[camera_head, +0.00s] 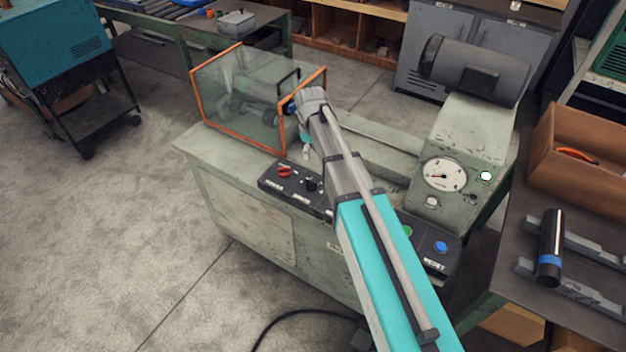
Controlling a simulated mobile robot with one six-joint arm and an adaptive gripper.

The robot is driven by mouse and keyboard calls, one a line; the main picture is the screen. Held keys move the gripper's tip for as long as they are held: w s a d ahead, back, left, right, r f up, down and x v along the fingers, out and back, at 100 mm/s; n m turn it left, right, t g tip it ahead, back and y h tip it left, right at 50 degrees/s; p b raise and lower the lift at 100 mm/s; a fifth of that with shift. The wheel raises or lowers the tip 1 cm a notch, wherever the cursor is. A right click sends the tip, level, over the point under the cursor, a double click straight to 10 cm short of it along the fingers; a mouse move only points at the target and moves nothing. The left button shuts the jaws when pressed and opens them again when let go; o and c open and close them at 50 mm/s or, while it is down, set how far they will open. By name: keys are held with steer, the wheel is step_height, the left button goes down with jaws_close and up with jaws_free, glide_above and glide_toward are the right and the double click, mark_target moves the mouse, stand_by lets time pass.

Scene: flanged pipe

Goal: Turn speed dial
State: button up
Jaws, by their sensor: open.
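A round white dial (444,175) with marks around its edge and a red pointer is on the sloped face of the green-grey machine (470,135). The pointer lies toward the left. I cannot tell whether this is the speed dial. A small black knob (312,185) and a red control (284,171) are on the dark control panel at the machine's front. My gripper (305,148) is beside the right end of the clear guard, above and behind the panel, away from the dial. It is open; its fingers are small and partly hidden by my arm, which also covers the panel's middle.
The orange-framed clear guard (240,105) stands close to my gripper. A grey motor (475,70) sits above the dial. Blue (440,247) and green (407,231) buttons are at the panel's right. A bench with a black cylinder (551,245) stands at right.

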mark_target(311, 181)
steer(key=shift+f+b, duration=6.75)
steer(key=shift+f, duration=0.05)
jaws_close()
